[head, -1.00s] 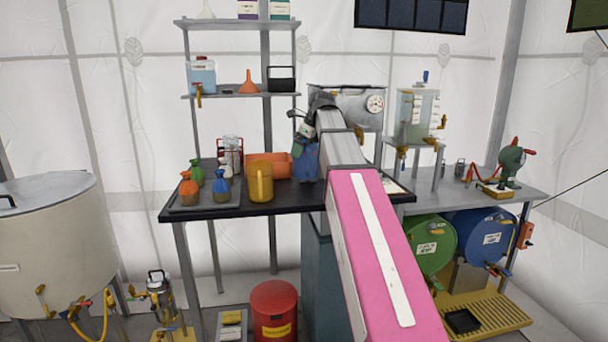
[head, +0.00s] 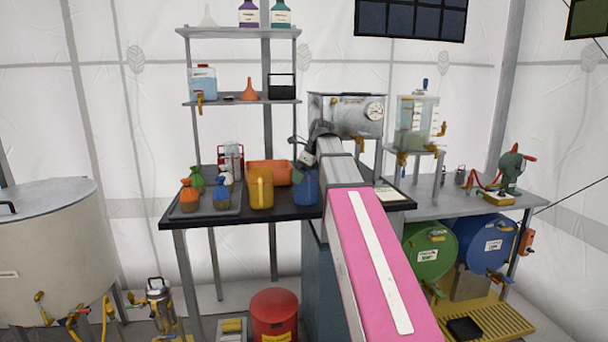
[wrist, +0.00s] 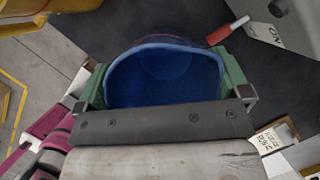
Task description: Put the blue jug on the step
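The blue jug (head: 307,188) is at the right part of the black-topped bench (head: 280,213), just right of a yellow jug. I cannot tell whether its base touches the bench. My gripper (head: 306,163) is at its top, partly hidden by my arm. In the wrist view the blue jug (wrist: 165,78) shows its open mouth, with a green finger of my gripper (wrist: 165,85) against each side. The yellow slatted platform (head: 503,322) on the floor at the right may be the step; I cannot tell for sure.
The yellow jug (head: 261,188) and an orange bin (head: 268,169) stand close by on the left. A tray (head: 213,210) holds tied sacks. A metal box with a gauge (head: 347,115) is behind. Green (head: 430,250) and blue (head: 485,240) drums stand above the platform, with a black pan (head: 464,328) on it.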

